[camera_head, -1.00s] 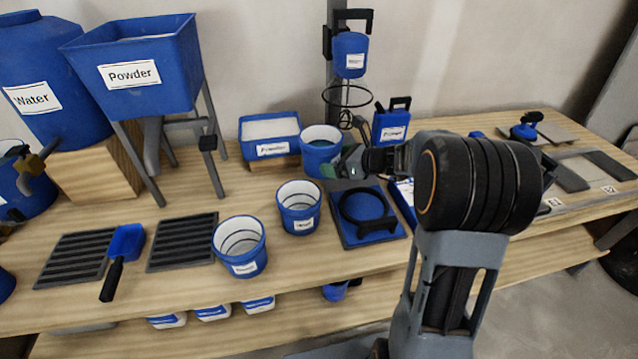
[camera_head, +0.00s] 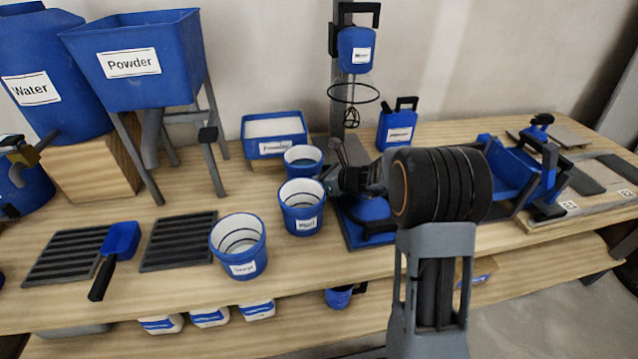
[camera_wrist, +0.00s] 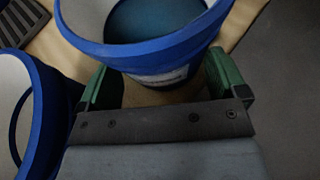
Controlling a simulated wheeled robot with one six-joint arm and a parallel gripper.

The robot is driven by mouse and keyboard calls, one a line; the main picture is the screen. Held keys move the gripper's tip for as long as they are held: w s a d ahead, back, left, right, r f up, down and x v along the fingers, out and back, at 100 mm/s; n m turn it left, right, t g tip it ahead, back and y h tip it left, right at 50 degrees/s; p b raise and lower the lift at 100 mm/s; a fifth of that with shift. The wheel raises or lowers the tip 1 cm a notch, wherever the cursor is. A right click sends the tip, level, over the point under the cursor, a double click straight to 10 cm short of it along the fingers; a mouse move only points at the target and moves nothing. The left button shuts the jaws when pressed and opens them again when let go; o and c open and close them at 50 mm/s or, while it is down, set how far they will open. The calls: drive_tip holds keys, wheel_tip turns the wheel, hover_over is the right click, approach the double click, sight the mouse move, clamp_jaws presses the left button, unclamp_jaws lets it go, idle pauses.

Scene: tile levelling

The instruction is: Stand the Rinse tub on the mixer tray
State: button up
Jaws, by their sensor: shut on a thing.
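My gripper (camera_head: 322,178) is shut on a blue tub with teal contents (camera_head: 303,154); it fills the top of the wrist view (camera_wrist: 150,48), between the green fingers. Its label is partly hidden and unreadable, so I cannot confirm it is the Rinse tub. A labelled, white-lined tub (camera_head: 301,192) stands just in front of it and shows at the left of the wrist view (camera_wrist: 45,115). Another white-lined tub (camera_head: 238,240) stands nearer the front edge.
Black slatted trays (camera_head: 180,240) and a blue scoop (camera_head: 122,240) lie left. The Powder hopper (camera_head: 135,75) and Water tank (camera_head: 45,75) stand behind.

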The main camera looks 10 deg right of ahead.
drive_tip(key=shift+f, duration=0.35)
drive_tip(key=o, duration=0.9)
